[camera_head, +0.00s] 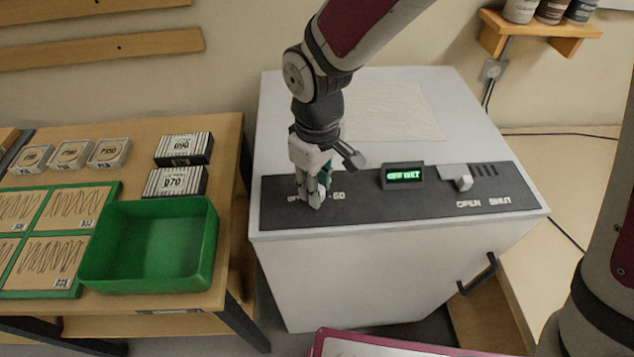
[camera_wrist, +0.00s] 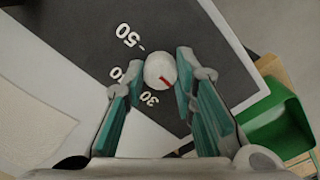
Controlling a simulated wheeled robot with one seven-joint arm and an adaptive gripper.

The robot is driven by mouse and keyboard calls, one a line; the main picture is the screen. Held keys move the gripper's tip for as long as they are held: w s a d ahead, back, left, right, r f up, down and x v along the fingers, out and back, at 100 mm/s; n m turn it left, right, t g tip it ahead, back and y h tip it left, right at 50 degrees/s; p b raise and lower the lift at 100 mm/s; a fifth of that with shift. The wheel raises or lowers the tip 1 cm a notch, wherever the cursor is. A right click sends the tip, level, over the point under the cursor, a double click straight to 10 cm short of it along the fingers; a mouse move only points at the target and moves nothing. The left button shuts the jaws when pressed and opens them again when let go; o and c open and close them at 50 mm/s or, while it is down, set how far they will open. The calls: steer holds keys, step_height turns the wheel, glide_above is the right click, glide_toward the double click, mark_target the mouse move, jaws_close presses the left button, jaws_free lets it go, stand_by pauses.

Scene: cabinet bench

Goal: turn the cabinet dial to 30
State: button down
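The cabinet dial (camera_wrist: 158,68) is a round white knob on the dark panel, seen in the wrist view. Its red mark points to the lower right, to the right of the printed "30" (camera_wrist: 149,98). Another number, partly covered by a finger, lies left of the knob, and a larger number is at upper left. My gripper (camera_wrist: 157,72) is open, with its green-padded fingers on either side of the knob; contact is not clear. In the head view my gripper (camera_head: 316,198) is down at the left of the panel and hides the dial.
The white cabinet (camera_head: 330,275) has a lit green display (camera_head: 403,176) and an OPEN/SHUT slider (camera_head: 463,183) to the right of the dial. A green bin (camera_head: 150,245) and striped boxes (camera_head: 183,148) stand on the wooden table to the left.

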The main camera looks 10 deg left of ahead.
steer(key=shift+m, duration=0.4)
steer(key=m+p, duration=0.1)
steer(key=m, duration=0.4)
steer(key=shift+s+m+p, duration=0.15)
steer(key=shift+m+p, duration=0.15)
steer(key=shift+p, duration=0.1)
steer(key=m+p, duration=0.2)
steer(key=m, duration=0.3)
steer(key=shift+p, duration=0.4)
steer(key=shift+m, duration=0.3)
steer(key=c, duration=1.3)
jaws_free()
steer(key=shift+r, duration=0.1)
